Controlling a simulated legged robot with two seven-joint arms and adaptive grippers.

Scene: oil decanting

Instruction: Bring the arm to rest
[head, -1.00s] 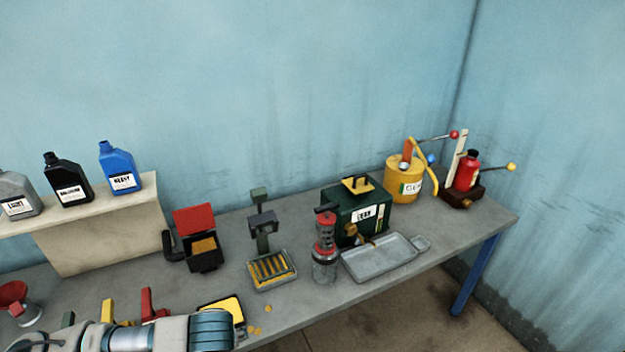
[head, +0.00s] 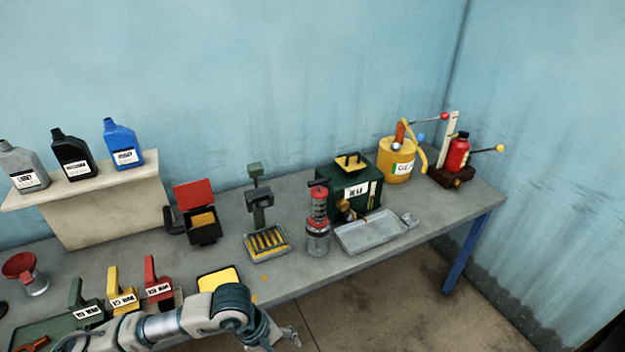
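My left arm (head: 170,325) comes in from the bottom left and crosses in front of the bench's near edge. It bends downward at a dark teal joint (head: 232,300). A pale grey end piece, which looks like part of my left gripper (head: 287,338), shows at the bottom edge. Its fingers are too small and cut off to tell open from shut. I see nothing held there. My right arm and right gripper are not in view.
The grey bench (head: 350,262) holds green, yellow and red labelled handles (head: 156,280) behind my arm, a red-topped clear cylinder (head: 318,225), a metal tray (head: 375,232), a green box (head: 335,180) and a yellow can (head: 395,160). Bottles (head: 122,145) stand on a raised shelf. Floor shows clear at right.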

